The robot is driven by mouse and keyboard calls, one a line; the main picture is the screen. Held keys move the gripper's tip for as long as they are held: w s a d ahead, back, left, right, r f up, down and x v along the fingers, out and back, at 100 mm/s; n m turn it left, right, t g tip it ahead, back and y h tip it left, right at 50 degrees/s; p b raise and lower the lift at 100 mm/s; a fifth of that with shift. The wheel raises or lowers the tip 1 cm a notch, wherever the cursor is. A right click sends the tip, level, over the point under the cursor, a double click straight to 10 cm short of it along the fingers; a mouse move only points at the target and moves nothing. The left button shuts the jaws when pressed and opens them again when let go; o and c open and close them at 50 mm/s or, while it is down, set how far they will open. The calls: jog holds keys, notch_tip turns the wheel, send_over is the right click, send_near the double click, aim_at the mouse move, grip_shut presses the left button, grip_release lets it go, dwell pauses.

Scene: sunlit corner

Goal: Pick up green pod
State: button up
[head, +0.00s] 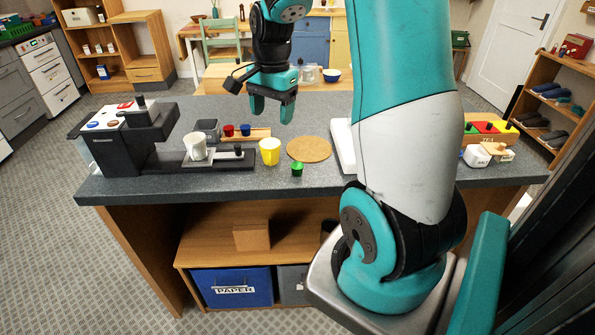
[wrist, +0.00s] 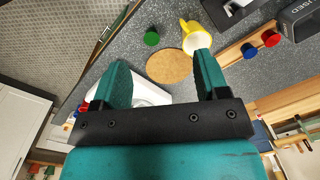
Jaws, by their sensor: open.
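The green pod (head: 297,169) stands on the grey counter (head: 330,185) near its front edge, just in front of the round cork mat (head: 309,149) and right of the yellow cup (head: 269,151). In the wrist view the green pod (wrist: 152,37) shows beyond the fingertips, near the counter edge, with the cork mat (wrist: 169,66) and yellow cup (wrist: 196,40) close by. My gripper (head: 272,112) is open and empty, above and behind the mat, pointing down. In the wrist view its two teal fingers (wrist: 162,74) are spread apart.
A coffee machine (head: 125,140) with a white cup (head: 195,147) stands at left. Red and blue pods (head: 237,131) sit on a wooden holder behind the yellow cup. A white object (head: 343,147) lies right of the mat, partly hidden by my arm.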

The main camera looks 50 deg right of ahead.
jog(key=s+d+f+m, duration=0.2)
jog(key=d+f+m, duration=0.15)
jog(key=d, duration=0.35)
jog(key=p, duration=0.2)
send_over(297, 165)
jog(key=shift+m, duration=0.25)
jog(key=f, duration=0.9)
jog(key=shift+a+f, duration=0.2)
jog(key=shift+f, duration=0.2)
jog(key=shift+d+f+p, duration=0.2)
jog(key=shift+f+p, duration=0.8)
jog(key=shift+f, duration=2.05)
jog(key=c, duration=1)
